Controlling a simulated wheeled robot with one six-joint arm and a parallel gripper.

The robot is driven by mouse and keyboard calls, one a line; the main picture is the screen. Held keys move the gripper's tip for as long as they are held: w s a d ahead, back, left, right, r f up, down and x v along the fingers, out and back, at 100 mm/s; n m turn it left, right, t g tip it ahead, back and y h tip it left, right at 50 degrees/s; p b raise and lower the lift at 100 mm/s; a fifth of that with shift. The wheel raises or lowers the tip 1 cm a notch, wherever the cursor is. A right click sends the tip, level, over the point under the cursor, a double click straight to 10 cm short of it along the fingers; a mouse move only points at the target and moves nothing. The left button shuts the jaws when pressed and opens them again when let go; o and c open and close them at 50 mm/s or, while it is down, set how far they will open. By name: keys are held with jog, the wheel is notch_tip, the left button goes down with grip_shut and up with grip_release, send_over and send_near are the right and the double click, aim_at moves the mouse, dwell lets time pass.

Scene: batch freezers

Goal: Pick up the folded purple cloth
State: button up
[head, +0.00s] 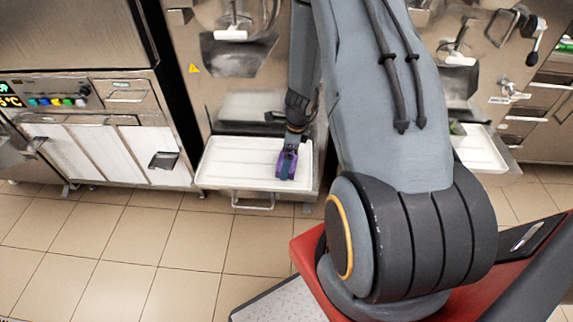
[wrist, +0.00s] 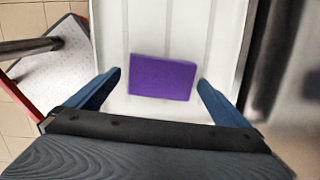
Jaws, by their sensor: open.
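The folded purple cloth (wrist: 162,78) lies flat on a white tray (wrist: 180,28) in the wrist view, as a small, slightly tilted rectangle. My gripper (wrist: 158,82) is open, with one blue finger to the left of the cloth and one to the right, both apart from it. In the head view my gripper (head: 287,160) is over the right part of the white tray (head: 228,165), and the purple cloth (head: 285,172) shows at its fingers, partly covered by them. The exact height of the fingers above the tray cannot be told.
The tray sits at the front of a steel freezer (head: 237,65), under its outlet (head: 232,33). A second white tray (head: 478,148) is on the right, beyond my arm. A cabinet with white panels (head: 100,155) stands on the left. The tiled floor (head: 170,250) in front is clear.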

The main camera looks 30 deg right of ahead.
jog(key=shift+f, duration=0.5)
jog(key=shift+w, duration=0.1)
jog(key=c, duration=0.9)
jog(key=shift+c, duration=0.2)
notch_tip(320, 180, up, 10)
